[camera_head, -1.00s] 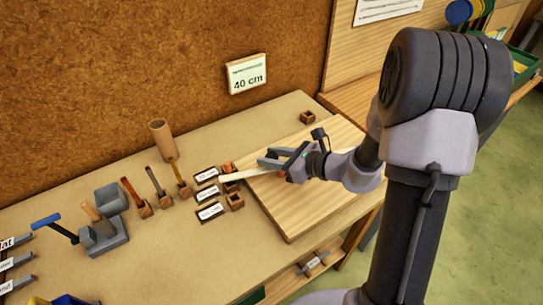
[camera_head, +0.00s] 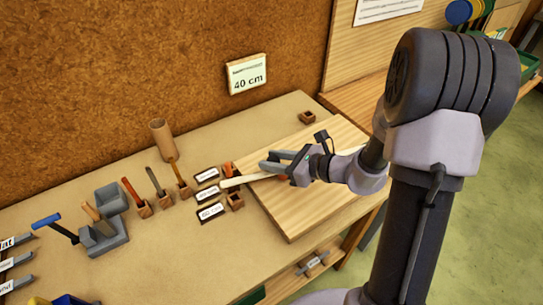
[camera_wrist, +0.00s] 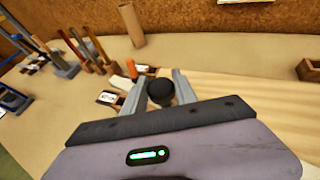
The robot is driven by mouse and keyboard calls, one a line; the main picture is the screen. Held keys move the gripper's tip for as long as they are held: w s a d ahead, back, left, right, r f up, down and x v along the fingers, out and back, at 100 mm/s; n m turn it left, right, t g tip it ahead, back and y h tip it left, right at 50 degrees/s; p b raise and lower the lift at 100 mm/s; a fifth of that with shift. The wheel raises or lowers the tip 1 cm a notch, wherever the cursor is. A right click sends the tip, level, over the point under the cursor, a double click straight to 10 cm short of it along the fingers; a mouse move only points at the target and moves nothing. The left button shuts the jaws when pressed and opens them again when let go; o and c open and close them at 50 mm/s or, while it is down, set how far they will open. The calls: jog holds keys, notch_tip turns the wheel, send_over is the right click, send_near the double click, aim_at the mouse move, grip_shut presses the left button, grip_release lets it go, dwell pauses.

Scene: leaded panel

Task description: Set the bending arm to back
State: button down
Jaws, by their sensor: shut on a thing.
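The bending arm appears to be the lever with a blue grip (camera_head: 46,221) at the left of the bench in the head view; its exact setting is hard to tell. My gripper (camera_head: 272,160) is far to its right, above the pale board. In the wrist view, a dark round knob (camera_wrist: 160,91) sits between my two fingers (camera_wrist: 157,86). The knob hides what lies behind it.
A grey block fixture (camera_head: 104,236), several upright tools in small wooden holders (camera_head: 145,210) and a cardboard tube (camera_head: 162,138) stand left of my gripper. The wooden board (camera_head: 300,205) lies below it. A "40 cm" sign (camera_head: 247,75) is on the back wall.

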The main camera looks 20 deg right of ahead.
jog(key=s+d+n+g+y, duration=0.1)
jog(key=s, duration=0.2)
jog(key=s+n+g+y+p, duration=0.1)
jog(key=s, duration=0.3)
jog(key=s+d+n+g+y+p, duration=0.1)
jog(key=s+n, duration=0.1)
jog(key=s, duration=0.2)
jog(key=shift+s+d+r+g, duration=0.1)
jog(key=shift+d+g, duration=0.25)
jog(key=shift+g, duration=0.05)
jog(key=shift+s, duration=0.1)
jog(key=shift+f, duration=0.2)
jog(key=c, duration=1.2)
grip_release()
jog(key=shift+o, duration=1)
jog(key=shift+s+d+r, duration=0.1)
jog(key=shift+s, duration=0.1)
jog(key=shift+w, duration=0.1)
